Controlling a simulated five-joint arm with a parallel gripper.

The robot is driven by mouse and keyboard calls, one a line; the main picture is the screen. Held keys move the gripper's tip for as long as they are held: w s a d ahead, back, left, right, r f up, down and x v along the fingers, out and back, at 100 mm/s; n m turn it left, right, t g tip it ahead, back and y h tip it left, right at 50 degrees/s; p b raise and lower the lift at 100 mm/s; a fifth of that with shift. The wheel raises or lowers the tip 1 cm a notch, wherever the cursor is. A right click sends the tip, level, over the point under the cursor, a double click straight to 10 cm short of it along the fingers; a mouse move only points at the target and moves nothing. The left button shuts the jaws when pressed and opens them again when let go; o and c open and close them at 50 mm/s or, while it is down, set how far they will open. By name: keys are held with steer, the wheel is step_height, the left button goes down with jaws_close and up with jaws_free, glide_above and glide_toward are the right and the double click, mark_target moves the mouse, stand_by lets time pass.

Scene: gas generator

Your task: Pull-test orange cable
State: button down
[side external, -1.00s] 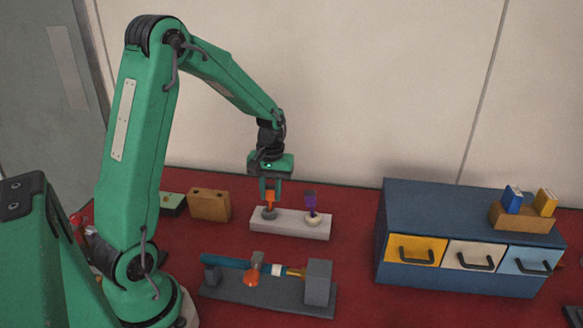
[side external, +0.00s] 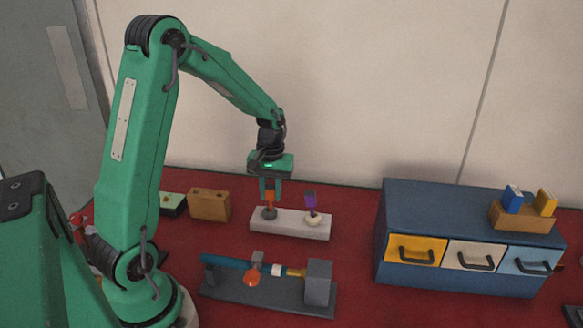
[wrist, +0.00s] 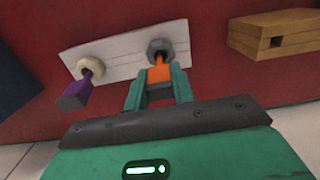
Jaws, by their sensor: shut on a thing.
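The orange cable plug (side external: 270,196) stands upright in a grey round socket (side external: 269,213) at the left of a white block (side external: 290,229). My gripper (side external: 270,192) points down over it and is shut on the orange plug. In the wrist view the orange plug (wrist: 158,73) sits between my green fingers (wrist: 158,90), with its lower end at the grey socket (wrist: 160,49). A purple plug (side external: 310,201) stands in a cream round socket (side external: 312,219) to the right on the same block.
A wooden box (side external: 209,204) stands left of the block. A blue drawer cabinet (side external: 450,210) is at the right. Red table (side external: 355,230) is bare between block and cabinet.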

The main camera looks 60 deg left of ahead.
stand_by(0.9)
steer(key=c, duration=1.1)
jaws_free()
steer(key=shift+r, duration=3.45)
